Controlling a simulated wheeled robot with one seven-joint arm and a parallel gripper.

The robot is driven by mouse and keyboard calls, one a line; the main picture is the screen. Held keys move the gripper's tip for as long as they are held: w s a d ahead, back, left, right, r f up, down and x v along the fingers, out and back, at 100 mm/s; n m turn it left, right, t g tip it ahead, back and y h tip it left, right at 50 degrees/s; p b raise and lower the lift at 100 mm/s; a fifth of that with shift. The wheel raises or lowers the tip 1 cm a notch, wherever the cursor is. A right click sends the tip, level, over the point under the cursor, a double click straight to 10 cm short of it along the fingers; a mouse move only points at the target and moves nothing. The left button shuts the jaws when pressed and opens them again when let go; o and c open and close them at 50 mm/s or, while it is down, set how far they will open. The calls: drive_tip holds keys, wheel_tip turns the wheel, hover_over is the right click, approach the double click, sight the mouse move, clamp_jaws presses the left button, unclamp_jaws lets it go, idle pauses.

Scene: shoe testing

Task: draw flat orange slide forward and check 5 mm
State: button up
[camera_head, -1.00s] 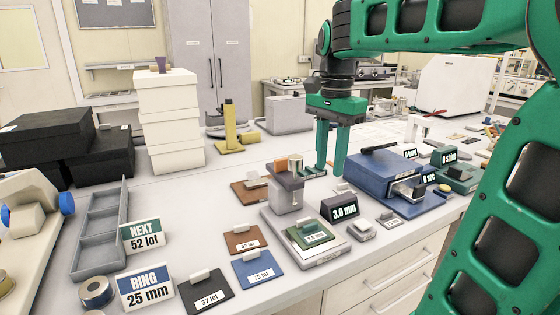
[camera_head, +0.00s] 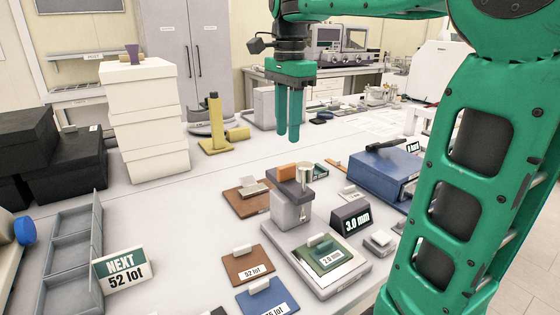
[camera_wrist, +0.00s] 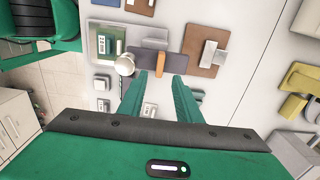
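A small flat orange slide (camera_head: 287,172) sits at the top of a grey gauge stand (camera_head: 291,210), beside a metal cylinder (camera_head: 305,178). The display block (camera_head: 351,219) next to it reads 3.0 mm. A green sample tagged 2.0 mm (camera_head: 325,256) lies on the gauge's plate. My gripper (camera_head: 288,138) points down, empty, above and behind the stand in the head view. In the wrist view my gripper (camera_wrist: 163,76) shows its two fingers apart, with the orange slide (camera_wrist: 159,56) just past the fingertips. No contact with the slide shows.
Brown (camera_head: 250,265) and blue (camera_head: 267,298) sample plates lie left of the gauge. A blue tester (camera_head: 386,172) stands to the right, partly behind my arm. A yellow stand (camera_head: 214,130) and stacked white boxes (camera_head: 145,115) are farther back. Bench between is clear.

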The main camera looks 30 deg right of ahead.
sight(287, 165)
drive_tip(key=shift+w+a+f, duration=0.1)
drive_tip(key=shift+w+f, duration=0.05)
drive_tip(key=shift+f, duration=0.1)
drive_tip(key=f, duration=1)
drive_tip(key=shift+d+f, duration=0.15)
drive_tip(key=shift+d, duration=0.05)
drive_tip(key=shift+c, duration=0.3)
clamp_jaws()
